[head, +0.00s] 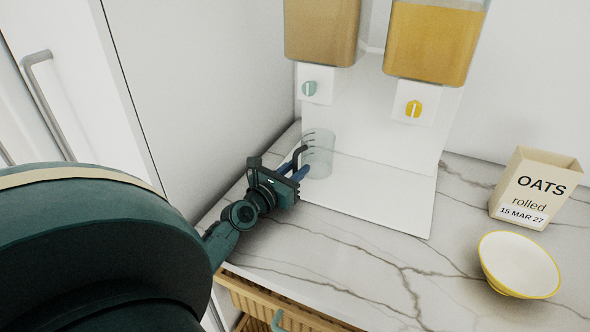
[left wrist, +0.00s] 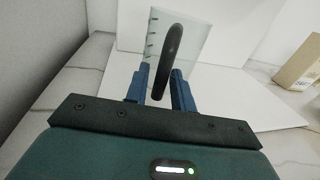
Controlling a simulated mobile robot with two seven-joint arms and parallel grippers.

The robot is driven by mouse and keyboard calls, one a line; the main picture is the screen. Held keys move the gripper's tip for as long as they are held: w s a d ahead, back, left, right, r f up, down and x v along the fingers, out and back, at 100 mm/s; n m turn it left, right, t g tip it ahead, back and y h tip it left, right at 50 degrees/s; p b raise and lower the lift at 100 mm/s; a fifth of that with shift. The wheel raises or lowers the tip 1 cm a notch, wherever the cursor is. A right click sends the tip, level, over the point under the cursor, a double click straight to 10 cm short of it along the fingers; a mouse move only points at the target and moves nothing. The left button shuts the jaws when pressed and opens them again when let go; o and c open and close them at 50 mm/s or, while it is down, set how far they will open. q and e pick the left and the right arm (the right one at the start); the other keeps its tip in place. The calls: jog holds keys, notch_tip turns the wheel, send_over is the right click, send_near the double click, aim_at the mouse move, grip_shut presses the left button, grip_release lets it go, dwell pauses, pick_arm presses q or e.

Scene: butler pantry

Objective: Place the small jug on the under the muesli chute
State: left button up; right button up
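The small jug (head: 320,150) is clear, with dark measuring marks and a dark curved handle (left wrist: 172,45). The jug's body also shows in the left wrist view (left wrist: 193,45). My left gripper (head: 297,168) is at the jug's handle side. Its blue fingers (left wrist: 160,75) stand apart on either side of the handle, with a gap visible beside it. My right gripper is not in view.
A second chute with a yellow knob (head: 413,109) is to the right. An oats box (head: 533,188) and a yellow-rimmed bowl (head: 519,264) stand on the marble counter (head: 340,255) at the right. A grey wall (head: 215,90) is close on the left.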

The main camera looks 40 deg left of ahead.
pick_arm(q)
jog(key=shift+o, duration=0.8)
jog(key=shift+r, duration=0.3)
jog(key=s, duration=0.3)
jog(key=s+b, duration=0.1)
jog(key=s, duration=0.3)
jog(key=s+d+b, duration=0.1)
jog(key=s, duration=0.2)
jog(key=shift+s+d+f, duration=0.1)
jog(key=shift+s+f, duration=0.2)
jog(key=shift+s+r, duration=0.2)
jog(key=shift+s, duration=0.5)
jog(key=shift+d, duration=0.1)
